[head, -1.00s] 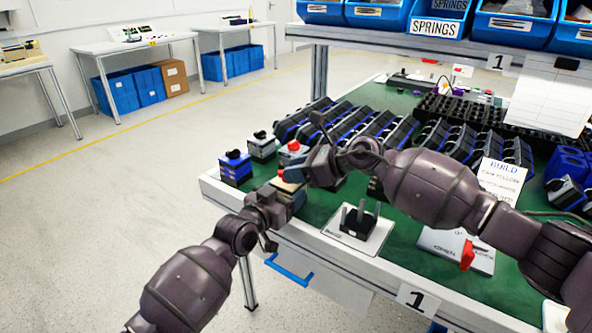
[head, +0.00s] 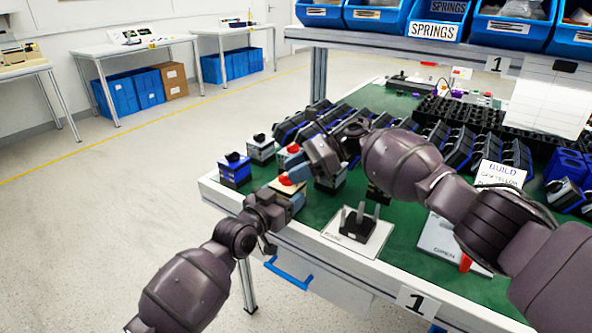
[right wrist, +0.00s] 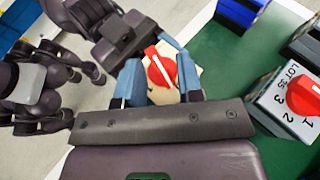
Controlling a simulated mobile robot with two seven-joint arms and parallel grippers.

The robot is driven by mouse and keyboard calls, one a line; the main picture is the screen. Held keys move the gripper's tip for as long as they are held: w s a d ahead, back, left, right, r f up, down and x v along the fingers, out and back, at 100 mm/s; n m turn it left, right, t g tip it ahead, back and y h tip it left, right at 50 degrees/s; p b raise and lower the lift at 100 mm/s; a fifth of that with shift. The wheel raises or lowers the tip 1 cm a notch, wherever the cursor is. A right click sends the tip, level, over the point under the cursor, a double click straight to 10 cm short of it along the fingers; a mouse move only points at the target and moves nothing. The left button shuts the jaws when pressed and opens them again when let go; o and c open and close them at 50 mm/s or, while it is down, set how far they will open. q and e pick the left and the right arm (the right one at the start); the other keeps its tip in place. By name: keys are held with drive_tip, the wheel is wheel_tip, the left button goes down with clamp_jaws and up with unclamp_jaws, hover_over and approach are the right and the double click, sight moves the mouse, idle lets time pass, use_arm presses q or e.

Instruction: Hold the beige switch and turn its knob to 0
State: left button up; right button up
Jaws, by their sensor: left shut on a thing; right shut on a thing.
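The beige switch (head: 293,190) with its red knob (head: 286,180) is at the table's front left corner. My left gripper (head: 280,198) is shut on the switch body from the front left. In the right wrist view, the red knob (right wrist: 160,67) lies between the blue fingertips of my right gripper (right wrist: 160,82), which is shut on it. The knob's white pointer line points to the upper left in that view. A little of the beige body (right wrist: 171,90) shows around the knob. The dial's numbers are hidden.
A grey switch with a red knob (right wrist: 303,96) and printed numbers stands close by. A blue switch (head: 235,170) and a grey one (head: 261,148) stand behind the beige one. A white plate with posts (head: 358,236) lies to the right. Rows of switches fill the table behind.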

use_arm(q)
drive_tip(key=shift+s+d, duration=0.15)
drive_tip(key=shift+d, duration=0.05)
use_arm(e)
drive_tip(key=shift+w+n+g, duration=0.1)
drive_tip(key=shift+n+g, duration=0.4)
drive_tip(key=o, duration=0.7)
drive_tip(key=shift+c, duration=0.2)
use_arm(q)
drive_tip(key=shift+a, duration=0.1)
use_arm(e)
drive_tip(key=shift+d+r, duration=0.1)
drive_tip(key=shift+d, duration=0.15)
drive_tip(key=v, duration=0.7)
drive_tip(key=shift+w+a, duration=0.1)
use_arm(q)
drive_tip(key=o, duration=1.1)
drive_tip(key=shift+a, duration=0.15)
